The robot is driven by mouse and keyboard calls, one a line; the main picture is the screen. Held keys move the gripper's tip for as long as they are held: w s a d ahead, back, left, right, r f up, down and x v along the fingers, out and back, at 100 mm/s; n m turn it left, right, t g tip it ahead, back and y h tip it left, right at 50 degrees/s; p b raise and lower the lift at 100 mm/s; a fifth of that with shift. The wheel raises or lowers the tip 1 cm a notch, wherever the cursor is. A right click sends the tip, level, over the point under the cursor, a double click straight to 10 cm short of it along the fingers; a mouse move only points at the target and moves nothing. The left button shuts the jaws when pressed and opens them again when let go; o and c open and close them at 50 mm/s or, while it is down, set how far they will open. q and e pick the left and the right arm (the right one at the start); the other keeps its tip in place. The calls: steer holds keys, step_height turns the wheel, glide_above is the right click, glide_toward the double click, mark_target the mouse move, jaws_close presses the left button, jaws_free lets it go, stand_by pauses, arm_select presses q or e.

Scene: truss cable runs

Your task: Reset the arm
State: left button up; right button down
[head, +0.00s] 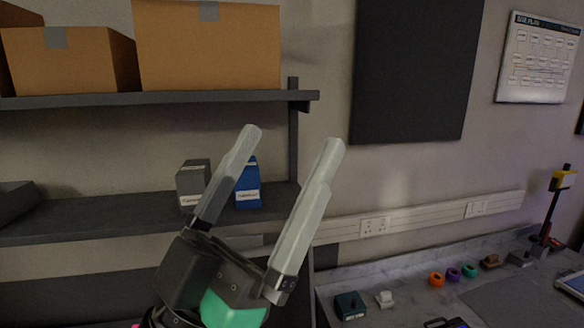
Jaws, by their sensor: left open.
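My left gripper (293,139) is raised in the middle of the head view, its two long pale fingers pointing up and spread apart. Nothing is between the fingers. A green patch shows at its base. The gripper stands in front of the shelves and the wall, and its left finger partly covers a blue box on the lower shelf. My right gripper is out of the picture.
Dark shelves (60,230) at the left hold cardboard boxes (206,48), a grey box (190,187) and the blue box (249,190). A workbench (400,276) at lower right carries small blocks, coloured rings (437,279) and a yellow-topped stand (563,180).

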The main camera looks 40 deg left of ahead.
arm_select(q)
steer(key=shift+w+d+m+g+h, duration=0.1)
steer(key=shift+d+m+g+h, duration=0.25)
steer(key=shift+d+h, duration=0.7)
steer(key=shift+a, duration=0.25)
step_height(320, 180, up, 23)
steer(key=p, duration=2.3)
